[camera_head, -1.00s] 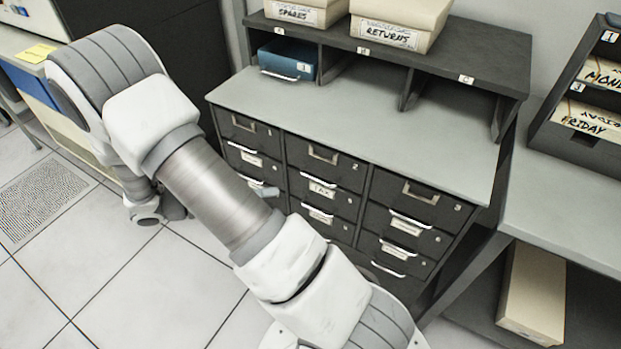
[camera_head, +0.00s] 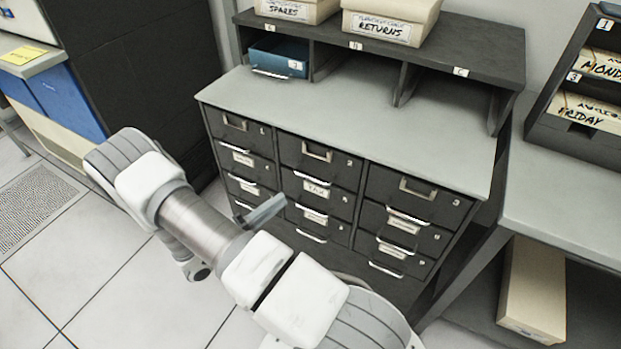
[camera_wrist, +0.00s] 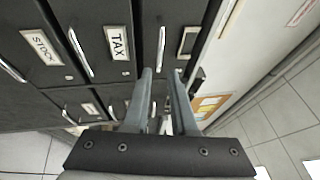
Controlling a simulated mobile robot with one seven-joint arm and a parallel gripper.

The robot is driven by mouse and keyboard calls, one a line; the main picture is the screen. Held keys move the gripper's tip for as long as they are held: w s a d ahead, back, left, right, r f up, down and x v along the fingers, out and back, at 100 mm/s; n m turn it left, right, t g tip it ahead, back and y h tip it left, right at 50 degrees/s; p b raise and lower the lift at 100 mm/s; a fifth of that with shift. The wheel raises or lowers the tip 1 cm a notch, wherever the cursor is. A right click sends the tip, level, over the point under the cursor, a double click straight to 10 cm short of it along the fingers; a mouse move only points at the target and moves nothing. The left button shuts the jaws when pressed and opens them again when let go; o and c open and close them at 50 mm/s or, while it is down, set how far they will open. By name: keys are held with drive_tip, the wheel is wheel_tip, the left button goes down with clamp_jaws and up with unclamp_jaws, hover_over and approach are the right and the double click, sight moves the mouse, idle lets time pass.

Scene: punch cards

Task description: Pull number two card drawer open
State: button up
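The number two drawer (camera_head: 340,171) is the top drawer of the middle column in the dark cabinet. It looks closed, with a metal frame (camera_head: 317,152) high on its front and a pale bar handle (camera_head: 313,178) along its lower edge. In the wrist view the cabinet appears turned sideways; the bar handle (camera_wrist: 162,45) and metal frame (camera_wrist: 188,41) show beside the TAX label (camera_wrist: 118,43). My gripper (camera_wrist: 162,73) is open and empty, its fingertips either side of the bar handle's line. In the head view my gripper (camera_head: 276,204) is apart from the front, low and left.
Drawers one (camera_head: 242,131) and three (camera_head: 425,200) flank it, with labelled drawers below. The grey countertop (camera_head: 350,120) above is clear. A side table (camera_head: 560,205) holds a dark card rack (camera_head: 575,145) at right. Open tiled floor (camera_head: 100,275) lies left.

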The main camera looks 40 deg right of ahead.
sight(310, 178)
drive_tip(key=d, duration=0.3)
drive_tip(key=d+r, duration=0.1)
drive_tip(key=d, duration=0.3)
drive_tip(key=d+r, duration=0.1)
drive_tip(key=d, duration=0.2)
drive_tip(key=shift+d, duration=0.4)
clamp_jaws()
idle(0.8)
